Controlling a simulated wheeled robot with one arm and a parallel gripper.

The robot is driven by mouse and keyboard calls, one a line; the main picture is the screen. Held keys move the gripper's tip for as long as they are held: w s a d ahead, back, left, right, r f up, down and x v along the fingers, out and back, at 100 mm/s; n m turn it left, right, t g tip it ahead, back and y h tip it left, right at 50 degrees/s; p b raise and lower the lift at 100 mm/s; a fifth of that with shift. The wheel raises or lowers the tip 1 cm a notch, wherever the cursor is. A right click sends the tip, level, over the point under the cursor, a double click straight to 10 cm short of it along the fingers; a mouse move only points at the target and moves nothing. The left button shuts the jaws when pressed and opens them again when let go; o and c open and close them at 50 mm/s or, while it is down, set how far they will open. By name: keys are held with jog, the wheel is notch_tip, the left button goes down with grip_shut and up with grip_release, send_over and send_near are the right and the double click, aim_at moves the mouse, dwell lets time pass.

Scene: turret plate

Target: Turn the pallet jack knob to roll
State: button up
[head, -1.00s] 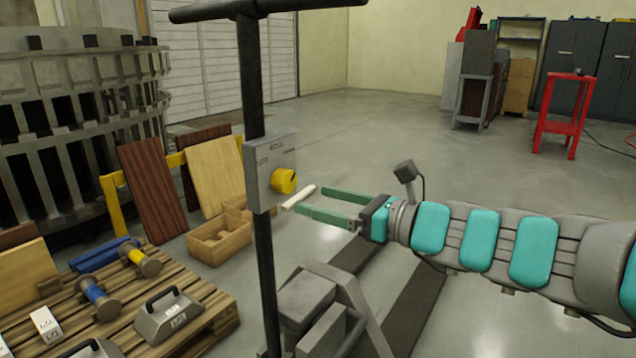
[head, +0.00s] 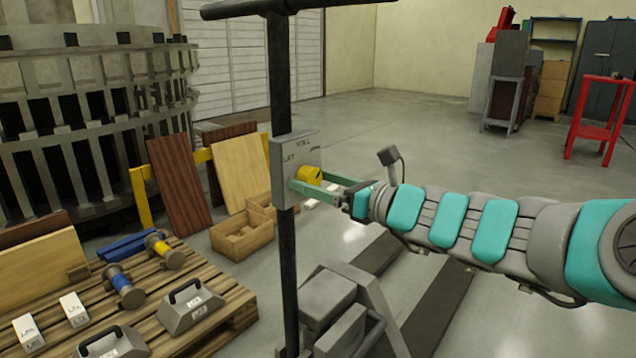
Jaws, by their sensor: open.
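The pallet jack's yellow knob (head: 309,175) sits on a grey panel (head: 283,160) fixed to the dark upright handle post (head: 289,245).
A wooden pallet (head: 220,297) with grey weights, white blocks and spools stands at lower left. A red stand (head: 598,125) is at the right. The floor behind is mostly clear.

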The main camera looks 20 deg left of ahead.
jog(key=c, duration=1.4)
